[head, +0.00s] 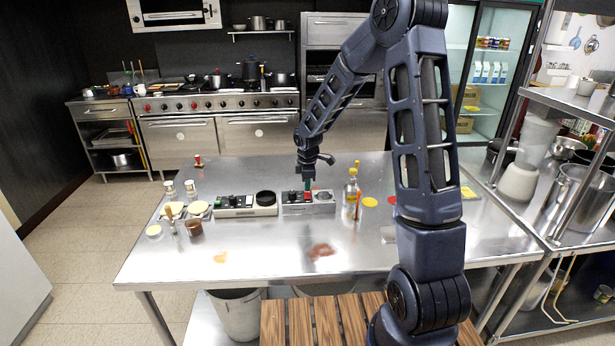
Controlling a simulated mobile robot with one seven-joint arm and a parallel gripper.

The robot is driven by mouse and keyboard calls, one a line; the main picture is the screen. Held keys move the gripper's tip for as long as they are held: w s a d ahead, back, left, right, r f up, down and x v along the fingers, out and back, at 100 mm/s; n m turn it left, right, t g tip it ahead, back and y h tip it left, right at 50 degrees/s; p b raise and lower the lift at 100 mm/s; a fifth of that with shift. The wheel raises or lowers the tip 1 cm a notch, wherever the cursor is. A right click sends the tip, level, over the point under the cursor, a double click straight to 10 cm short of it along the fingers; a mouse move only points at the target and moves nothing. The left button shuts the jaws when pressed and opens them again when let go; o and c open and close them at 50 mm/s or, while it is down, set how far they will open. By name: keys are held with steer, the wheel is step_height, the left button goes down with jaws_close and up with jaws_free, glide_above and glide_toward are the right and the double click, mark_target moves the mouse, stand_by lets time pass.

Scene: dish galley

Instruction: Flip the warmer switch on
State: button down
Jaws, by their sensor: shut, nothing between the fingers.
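Two low boxes with dark controls stand side by side on the steel table. The left, beige box (232,212) has a black round disc at its right end. The right, grey box (324,208) has a knob or round part on its right side. Which one is the warmer is not clear at this size, and no switch position can be read. My gripper (308,187) points down at the top of the grey box, close above or touching it; I cannot tell which. It is shut and empty. My arm's end hides part of the box's back.
Bottles (350,196) stand just right of the grey box. Shakers (191,188), round pale items and a brown cup (194,228) are at the left. The table front (260,262) is mostly clear, with stains.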

steer(key=shift+f, duration=0.6)
steer(key=shift+w+f+g, duration=0.15)
steer(key=shift+f+g, duration=0.05)
steer(key=shift+g, duration=0.1)
steer(key=shift+s+r, duration=0.15)
steer(key=shift+s, duration=0.65)
steer(key=shift+r, duration=0.15)
step_height(320, 180, up, 14)
steer(key=s, duration=0.2)
steer(key=shift+f, duration=0.2)
